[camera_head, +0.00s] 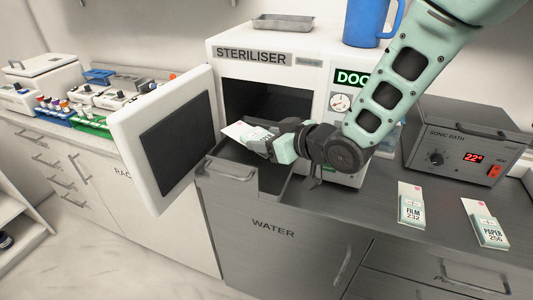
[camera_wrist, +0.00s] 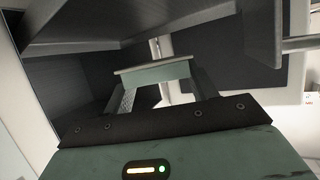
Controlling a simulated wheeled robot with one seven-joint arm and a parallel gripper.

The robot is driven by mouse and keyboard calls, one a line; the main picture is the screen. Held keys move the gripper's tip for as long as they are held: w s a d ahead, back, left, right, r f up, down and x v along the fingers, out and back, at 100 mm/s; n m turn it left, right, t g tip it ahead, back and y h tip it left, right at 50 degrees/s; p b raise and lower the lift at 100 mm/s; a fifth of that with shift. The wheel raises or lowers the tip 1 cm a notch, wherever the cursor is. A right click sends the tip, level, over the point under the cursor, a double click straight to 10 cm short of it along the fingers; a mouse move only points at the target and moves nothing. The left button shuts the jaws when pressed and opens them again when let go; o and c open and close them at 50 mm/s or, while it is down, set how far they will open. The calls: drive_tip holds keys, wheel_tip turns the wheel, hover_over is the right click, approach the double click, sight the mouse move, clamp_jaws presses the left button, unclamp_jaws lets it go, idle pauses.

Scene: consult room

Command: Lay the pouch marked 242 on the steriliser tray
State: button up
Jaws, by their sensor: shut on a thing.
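My gripper (camera_head: 283,145) is shut on a white and pale green pouch (camera_head: 248,134). It holds the pouch in front of the open chamber of the white steriliser (camera_head: 228,60). The pouch's number is not readable here. In the wrist view the pouch (camera_wrist: 153,68) shows nearly edge-on between the two fingers. A grey, open tray-like or drawer-like part (camera_head: 225,171) juts out below the gripper and pouch, and they appear apart from it. I cannot tell whether it is the steriliser tray. The chamber (camera_head: 262,101) is dark and its inside is partly hidden by my arm.
The steriliser door (camera_head: 165,138) stands swung open at left. A pouch marked FILM 232 (camera_head: 411,208) and one marked PAPER 256 (camera_head: 485,225) lie on the counter at right. A sonic bath (camera_head: 455,145) stands behind them. A metal tray (camera_head: 283,23) and blue jug (camera_head: 370,22) are on top.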

sight(270, 170)
drive_tip(key=shift+f+p, duration=0.6)
drive_tip(key=shift+f, duration=2.8)
drive_tip(key=o, duration=1.2)
drive_tip(key=shift+s+d+r, duration=0.1)
drive_tip(key=shift+s+d, duration=0.1)
drive_tip(key=shift+d, duration=0.05)
drive_tip(key=p+v, duration=0.1)
drive_tip(key=v, duration=1)
drive_tip(key=shift+s, duration=0.15)
